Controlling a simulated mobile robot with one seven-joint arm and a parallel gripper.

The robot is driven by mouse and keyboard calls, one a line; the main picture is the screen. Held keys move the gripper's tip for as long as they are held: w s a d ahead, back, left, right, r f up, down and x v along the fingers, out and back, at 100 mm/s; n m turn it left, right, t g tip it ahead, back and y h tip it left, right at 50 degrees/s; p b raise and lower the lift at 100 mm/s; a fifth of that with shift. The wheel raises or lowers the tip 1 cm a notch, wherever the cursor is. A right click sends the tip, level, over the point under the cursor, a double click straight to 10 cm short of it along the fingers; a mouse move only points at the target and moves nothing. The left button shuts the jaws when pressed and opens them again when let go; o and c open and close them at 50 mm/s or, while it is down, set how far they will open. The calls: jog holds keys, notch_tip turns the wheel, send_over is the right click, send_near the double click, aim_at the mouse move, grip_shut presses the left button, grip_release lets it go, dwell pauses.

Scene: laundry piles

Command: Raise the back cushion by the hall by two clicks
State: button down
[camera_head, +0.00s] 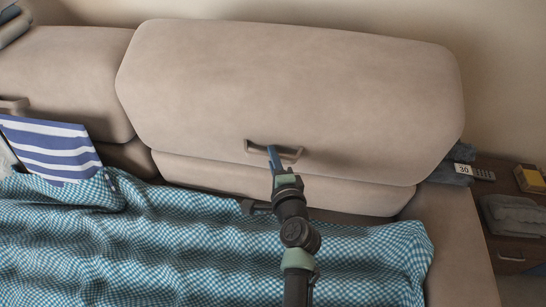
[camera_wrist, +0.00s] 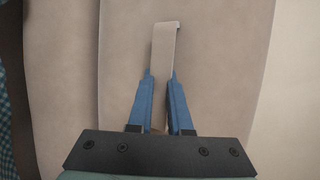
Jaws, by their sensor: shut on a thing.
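The beige back cushion (camera_head: 290,90) on the right of the sofa stands against the wall, above a lower beige section (camera_head: 270,182). A beige handle (camera_head: 289,155) sits low on its front face. My gripper (camera_head: 274,158) reaches up to this handle from the front. In the wrist view my gripper's blue fingers (camera_wrist: 161,84) are on either side of the handle (camera_wrist: 164,45), shut on it. The part of the handle between the fingers is partly hidden. Another back cushion (camera_head: 70,75) with its own handle (camera_head: 14,104) stands to the left and looks lower.
A blue checked cloth (camera_head: 200,255) covers the seat, with a striped cloth (camera_head: 50,148) at left. Right of the cushion are the sofa arm (camera_head: 455,240), dark folded cloth with a "30" tag (camera_head: 463,168), and a brown side table (camera_head: 510,242) with a grey folded cloth (camera_head: 515,213) and yellow box (camera_head: 530,178).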

jog(key=shift+s+f, duration=0.45)
jog(key=shift+s, duration=0.15)
jog(key=c, duration=1.1)
grip_release()
jog(key=shift+s, duration=0.1)
jog(key=v, duration=1.3)
jog(key=shift+r+p, duration=0.15)
jog(key=shift+p, duration=0.15)
